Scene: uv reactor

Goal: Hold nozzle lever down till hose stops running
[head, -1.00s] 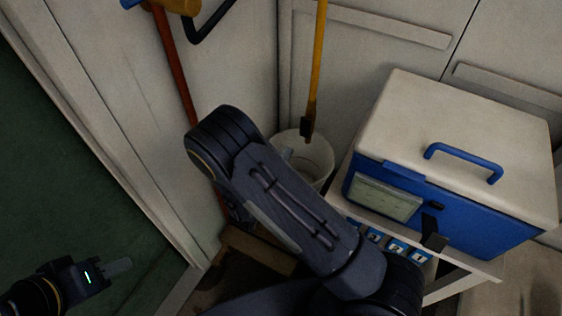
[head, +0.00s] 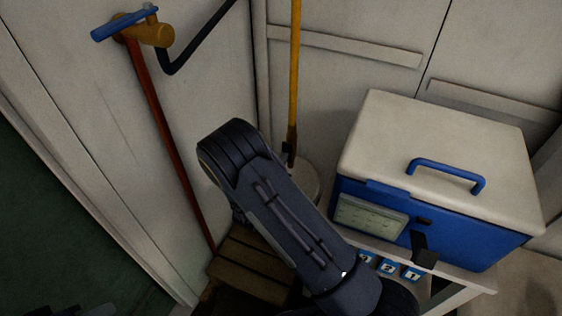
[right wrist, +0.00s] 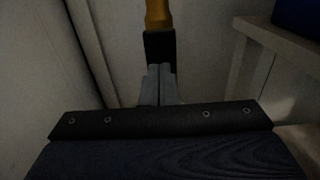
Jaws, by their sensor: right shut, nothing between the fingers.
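A straight yellow hose or pole (head: 295,70) with a black end piece (head: 289,150) hangs down to a pale bucket (head: 308,182). The black end piece (right wrist: 160,46) also shows in the right wrist view; I cannot make out a lever on it. My right gripper (right wrist: 160,72) is shut and empty, with its grey fingers just below the black piece in that picture; I cannot tell whether they touch it. In the head view my right arm hides this gripper and part of the bucket. My left gripper (head: 55,309) barely shows at the bottom left edge; its jaws are unclear.
A brass tap (head: 152,32) with a blue handle (head: 123,22) sits on the left wall, with a red pipe or hose (head: 168,125) below. A slatted wooden platform (head: 250,262) lies on the floor. A blue and white box (head: 455,232) stands on a table at right.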

